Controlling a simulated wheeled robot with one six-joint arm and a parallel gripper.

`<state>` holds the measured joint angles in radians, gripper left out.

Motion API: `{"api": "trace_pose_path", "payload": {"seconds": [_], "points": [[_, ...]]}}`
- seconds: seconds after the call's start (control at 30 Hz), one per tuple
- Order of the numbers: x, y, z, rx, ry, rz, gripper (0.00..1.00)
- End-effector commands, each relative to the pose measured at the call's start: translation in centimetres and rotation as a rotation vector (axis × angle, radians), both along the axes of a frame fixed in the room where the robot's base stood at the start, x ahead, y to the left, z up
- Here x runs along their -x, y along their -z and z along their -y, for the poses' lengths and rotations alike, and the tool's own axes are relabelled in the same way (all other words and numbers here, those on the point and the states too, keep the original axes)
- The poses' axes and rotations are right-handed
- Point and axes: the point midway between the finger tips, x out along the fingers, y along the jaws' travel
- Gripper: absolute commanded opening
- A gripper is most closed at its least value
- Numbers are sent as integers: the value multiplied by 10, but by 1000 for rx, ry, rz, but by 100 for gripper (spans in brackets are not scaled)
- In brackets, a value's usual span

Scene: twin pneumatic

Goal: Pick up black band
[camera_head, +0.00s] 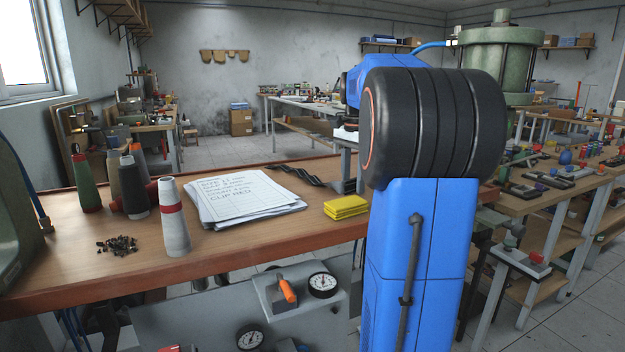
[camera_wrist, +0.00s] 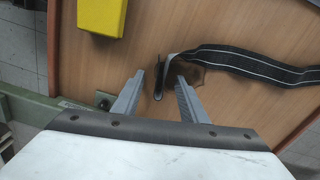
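The black band (camera_wrist: 250,59) lies on the wooden table in the wrist view, a dark strap with pale edge lines. It runs from the right edge to a folded end near the middle. In the head view the black band (camera_head: 300,174) lies wavy on the table behind the papers. My gripper (camera_wrist: 166,82) is open, its two grey fingers apart. The band's folded end is just beyond and between the fingertips; I cannot tell whether they touch it.
A yellow stack (camera_head: 346,207) lies on the table (camera_head: 120,262) near its front edge and also shows in the wrist view (camera_wrist: 101,15). Papers (camera_head: 243,197) lie left of it. Several thread cones (camera_head: 173,218) stand farther left. Bare wood surrounds the band.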

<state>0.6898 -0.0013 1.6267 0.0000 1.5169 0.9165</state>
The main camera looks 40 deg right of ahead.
Motion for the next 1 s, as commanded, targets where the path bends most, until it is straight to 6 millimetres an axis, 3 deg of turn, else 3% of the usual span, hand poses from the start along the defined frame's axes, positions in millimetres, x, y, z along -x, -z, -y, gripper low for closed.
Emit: {"api": "trace_pose_path", "payload": {"seconds": [0.17, 0.33, 0.67, 1.0], "points": [[0, 0, 0, 0, 0, 1, 39], [0, 0, 0, 0, 0, 0, 0], [0, -1, 0, 1, 0, 1, 0], [-1, -28, 1, 2, 0, 3, 0]]}}
